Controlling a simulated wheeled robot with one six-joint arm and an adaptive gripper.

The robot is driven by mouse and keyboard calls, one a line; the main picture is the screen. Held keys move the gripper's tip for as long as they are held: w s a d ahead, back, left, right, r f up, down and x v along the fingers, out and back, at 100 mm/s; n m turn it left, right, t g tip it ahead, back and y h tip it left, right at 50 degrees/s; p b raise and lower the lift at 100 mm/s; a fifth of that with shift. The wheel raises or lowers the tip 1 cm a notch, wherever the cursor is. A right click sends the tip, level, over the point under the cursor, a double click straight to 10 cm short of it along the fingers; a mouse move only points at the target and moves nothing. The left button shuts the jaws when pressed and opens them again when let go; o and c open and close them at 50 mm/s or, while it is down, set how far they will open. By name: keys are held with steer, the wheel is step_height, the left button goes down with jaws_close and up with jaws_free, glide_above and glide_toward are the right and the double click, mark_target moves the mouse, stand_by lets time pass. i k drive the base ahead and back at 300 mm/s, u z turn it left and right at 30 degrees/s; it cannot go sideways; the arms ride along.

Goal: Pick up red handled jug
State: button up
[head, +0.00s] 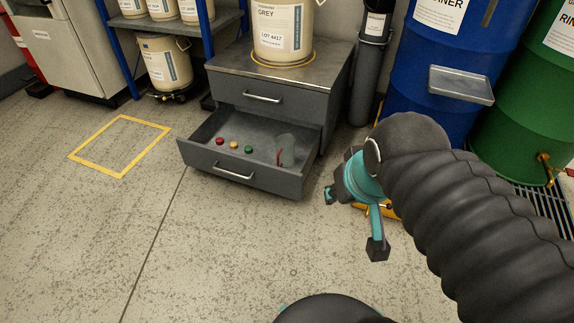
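The jug (288,149) is a small, clear grey vessel with a thin red handle on its left side. It looks upright inside the open lower drawer (205,157) of the grey cabinet, toward the drawer's right end. My gripper (352,221) is in front of and to the right of the drawer, above the floor. Its teal fingers with dark tips are spread wide apart, with nothing seen between them. My gripper is apart from the jug. Part of the gripper is hidden behind my black sleeved arm.
Red, yellow and green caps (234,145) lie in the drawer left of the jug. Blue (400,85) and green (515,110) drums stand at right. A yellow floor square (96,166) is at left. The front floor is clear.

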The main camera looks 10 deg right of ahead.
mark_target(285, 144)
steer(key=z, duration=0.3)
steer(key=i, duration=1.2)
steer(key=u, duration=0.45)
